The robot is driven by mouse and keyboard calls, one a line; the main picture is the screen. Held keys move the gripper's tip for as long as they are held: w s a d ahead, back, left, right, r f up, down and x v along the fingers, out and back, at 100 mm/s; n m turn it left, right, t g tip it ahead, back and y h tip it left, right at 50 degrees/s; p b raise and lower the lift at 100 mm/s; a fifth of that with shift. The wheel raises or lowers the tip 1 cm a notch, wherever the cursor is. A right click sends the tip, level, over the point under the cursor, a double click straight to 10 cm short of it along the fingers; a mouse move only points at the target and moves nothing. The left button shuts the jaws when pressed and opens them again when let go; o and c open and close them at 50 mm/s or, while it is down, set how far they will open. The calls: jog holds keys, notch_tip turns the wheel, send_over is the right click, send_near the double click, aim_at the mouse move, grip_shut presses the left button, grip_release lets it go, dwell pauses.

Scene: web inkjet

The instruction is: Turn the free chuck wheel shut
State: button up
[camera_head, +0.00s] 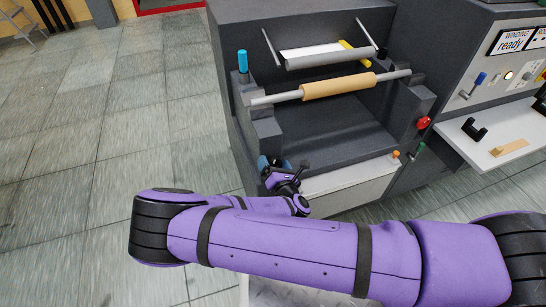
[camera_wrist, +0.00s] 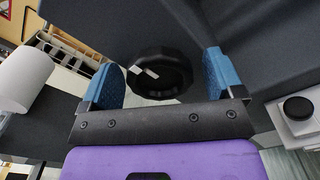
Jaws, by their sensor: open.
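A black faceted wheel (camera_wrist: 170,82) with two pale marks shows in the wrist view, on a dark grey machine face. I take it to be the chuck wheel. My gripper (camera_wrist: 162,72) is open, with a blue-padded finger on each side of the wheel and visible gaps between. How deep the wheel sits between the fingers is hard to tell. In the head view my gripper (camera_head: 274,163) is low at the machine's left front, below the left end of the roller shaft.
The grey machine holds a shaft with a tan core (camera_head: 338,85). A white shelf (camera_head: 500,135) carries a black bracket and wooden piece. Open tiled floor (camera_head: 110,140) lies left.

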jog(key=c, duration=0.9)
jog(key=shift+m, duration=0.3)
jog(key=m, duration=0.4)
jog(key=shift+m, duration=0.3)
jog(key=m, duration=0.4)
jog(key=shift+m, duration=0.3)
jog(key=m, duration=1.4)
